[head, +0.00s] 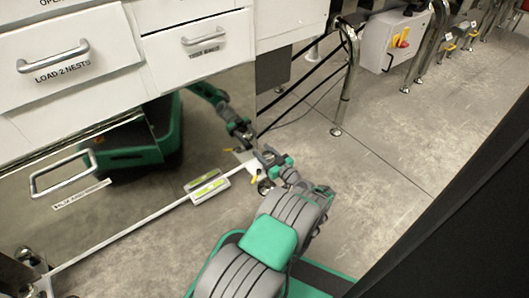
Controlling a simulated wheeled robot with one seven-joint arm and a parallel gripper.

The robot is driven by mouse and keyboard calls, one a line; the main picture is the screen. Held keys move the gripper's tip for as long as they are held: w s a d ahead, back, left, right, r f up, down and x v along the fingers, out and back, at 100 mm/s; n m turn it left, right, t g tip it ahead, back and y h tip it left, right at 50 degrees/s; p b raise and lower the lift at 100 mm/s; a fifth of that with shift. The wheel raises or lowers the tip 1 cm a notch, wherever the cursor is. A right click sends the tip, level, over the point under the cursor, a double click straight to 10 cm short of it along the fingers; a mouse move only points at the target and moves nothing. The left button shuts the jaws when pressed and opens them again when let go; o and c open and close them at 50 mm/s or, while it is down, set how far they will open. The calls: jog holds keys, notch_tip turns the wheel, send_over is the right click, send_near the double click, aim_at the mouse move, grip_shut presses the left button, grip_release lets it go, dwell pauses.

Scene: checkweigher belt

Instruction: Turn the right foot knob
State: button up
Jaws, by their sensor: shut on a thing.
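My arm reaches down and forward to the low right corner of the mirror-like cabinet front. My gripper (259,170) is there, shut at the right foot knob (264,187), which is small and mostly hidden by the gripper. A small yellow piece shows beside the fingertips; I cannot tell what it belongs to. A level with a green display (207,186) lies on the cabinet's low white edge, left of the gripper. Another round metal foot part (25,254) shows at the far left.
The shiny lower panel (95,225) reflects my arm and base. A bar handle (63,173) sticks out from it, and drawers (65,55) are above. A metal tube frame (346,80) stands to the right. The concrete floor (400,160) at right is open.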

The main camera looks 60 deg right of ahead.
jog(key=shift+a+n+t+y, duration=0.1)
jog(key=shift+n+t+y, duration=0.25)
jog(key=shift+y, duration=0.25)
jog(key=o, duration=1.1)
jog(key=shift+c, duration=0.2)
